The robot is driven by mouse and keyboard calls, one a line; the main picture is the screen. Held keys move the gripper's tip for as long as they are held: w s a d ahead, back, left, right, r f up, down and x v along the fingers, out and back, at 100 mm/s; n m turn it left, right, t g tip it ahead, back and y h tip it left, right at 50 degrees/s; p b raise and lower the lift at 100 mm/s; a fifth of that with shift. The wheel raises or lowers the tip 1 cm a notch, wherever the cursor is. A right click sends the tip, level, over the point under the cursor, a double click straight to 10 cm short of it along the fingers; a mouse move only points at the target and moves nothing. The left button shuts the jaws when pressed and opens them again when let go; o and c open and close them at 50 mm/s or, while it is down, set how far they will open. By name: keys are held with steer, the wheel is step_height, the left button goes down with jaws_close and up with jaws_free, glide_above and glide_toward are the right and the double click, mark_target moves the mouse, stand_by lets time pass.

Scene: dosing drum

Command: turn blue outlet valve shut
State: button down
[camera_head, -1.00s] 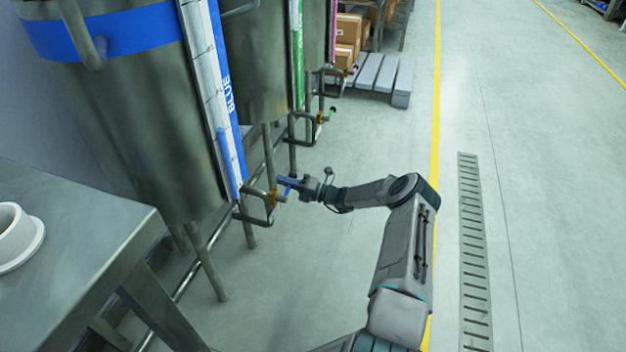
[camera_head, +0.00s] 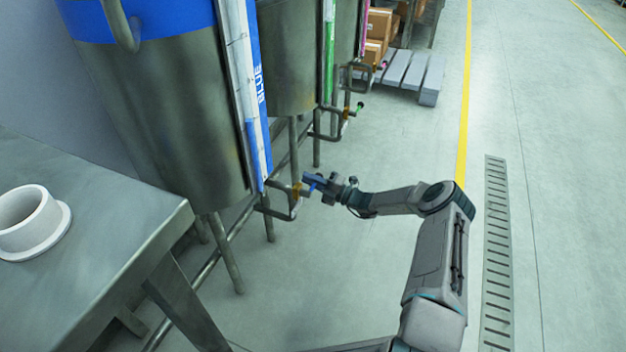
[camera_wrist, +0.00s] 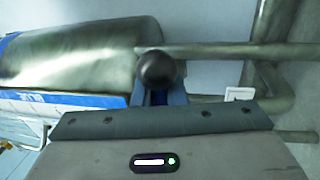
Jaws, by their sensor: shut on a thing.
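The blue-banded steel drum (camera_head: 185,105) stands at the left in the head view, with a blue label and a level strip on its side. Its outlet valve (camera_head: 297,190), with a yellowish body, sits on a bent pipe near the drum's foot. The valve's blue handle (camera_head: 313,187) shows at my gripper (camera_head: 314,182), which is shut on it from the right. In the wrist view, a dark round knob-like end (camera_wrist: 156,69) and blue parts lie in front of my gripper (camera_wrist: 158,95). Most of the handle is hidden, so its exact angle cannot be told.
A steel table (camera_head: 110,215) with a white flanged ring (camera_head: 32,222) stands at the front left. Behind are drums with a green-handled valve (camera_head: 358,108) and a pink one. A grey pallet (camera_head: 412,72) lies farther back. The floor at right is clear.

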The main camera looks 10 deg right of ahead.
steer(key=shift+w+d+r, duration=0.2)
steer(key=shift+w+r, duration=0.05)
steer(key=shift+w, duration=0.05)
steer(key=c, duration=1.5)
jaws_free()
steer(key=shift+o, duration=0.5)
steer(key=shift+f, duration=0.15)
steer(key=shift+s, duration=0.1)
steer(key=p+v, duration=0.3)
steer(key=v, duration=1)
steer(key=shift+s+d, duration=0.25)
steer(key=shift+d, duration=0.1)
steer(key=shift+f, duration=0.1)
